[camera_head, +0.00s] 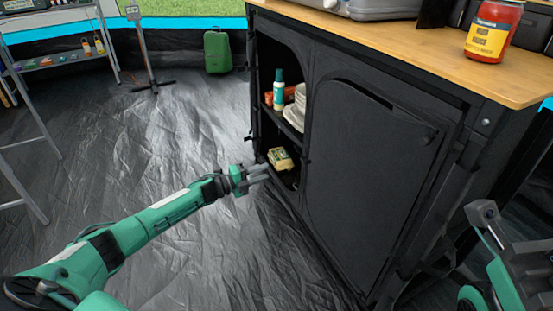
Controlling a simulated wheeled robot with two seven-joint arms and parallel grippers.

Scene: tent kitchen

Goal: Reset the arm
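My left arm reaches from the lower left to the open side of a black fabric cabinet (365,190). My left gripper (266,173) is at the opening, near the lower shelf. Its two grey fingers show a narrow gap with nothing between them. A yellow-and-green package (280,159) is on the lower shelf just beyond the fingertips, apart from them as far as I can see. My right gripper (506,228) is at the lower right edge, partly cut off. Its fingers look apart and empty, beside the cabinet's right side.
The upper shelf holds a green-and-white bottle (278,90) and stacked white dishes (296,108). A red-and-yellow jar (493,30) stands on the wooden top (400,42). A green case (217,51) and a metal-framed table (60,62) are at the back. The dark floor (150,140) at left is mostly clear.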

